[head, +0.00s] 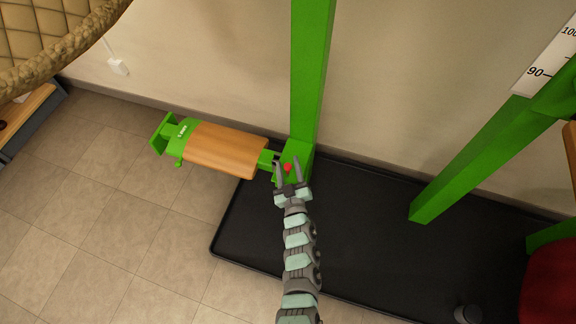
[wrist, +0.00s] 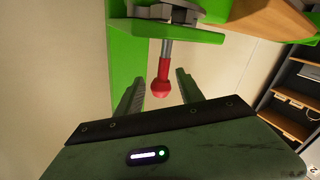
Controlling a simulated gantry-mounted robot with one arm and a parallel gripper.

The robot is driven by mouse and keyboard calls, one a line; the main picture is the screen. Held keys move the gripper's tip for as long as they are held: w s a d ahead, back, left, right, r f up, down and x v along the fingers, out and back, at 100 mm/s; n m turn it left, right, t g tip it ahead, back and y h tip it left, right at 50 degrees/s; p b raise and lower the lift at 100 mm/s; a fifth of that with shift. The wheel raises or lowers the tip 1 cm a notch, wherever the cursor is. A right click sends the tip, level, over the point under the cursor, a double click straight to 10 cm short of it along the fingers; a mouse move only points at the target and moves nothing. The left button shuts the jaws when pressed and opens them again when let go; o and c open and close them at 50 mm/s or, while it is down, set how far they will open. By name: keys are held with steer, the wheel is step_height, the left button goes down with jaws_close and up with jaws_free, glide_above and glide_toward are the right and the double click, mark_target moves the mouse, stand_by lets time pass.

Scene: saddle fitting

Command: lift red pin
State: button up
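The red pin (wrist: 161,82) has a round red head on a grey metal shaft, which runs into a grey and green bracket (wrist: 172,14) in the wrist view. In the head view the pin shows as a small red spot (head: 288,168) at the green post. My gripper (wrist: 157,93) is open, with one finger on each side of the red head. I see gaps between the head and both fingers. In the head view my gripper (head: 288,171) is at the foot of the bracket, fingers toward the post. The pin's far end is hidden inside the bracket.
A wood-topped arm with green ends (head: 222,149) sticks out left from the green post (head: 312,75). Another green beam (head: 460,165) slants at the right. A black mat (head: 370,240) lies below. A shelf (wrist: 295,95) stands at the right in the wrist view.

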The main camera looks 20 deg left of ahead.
steer(key=p+v, duration=0.3)
steer(key=v, duration=0.8)
steer(key=shift+w, duration=0.1)
stand_by(0.5)
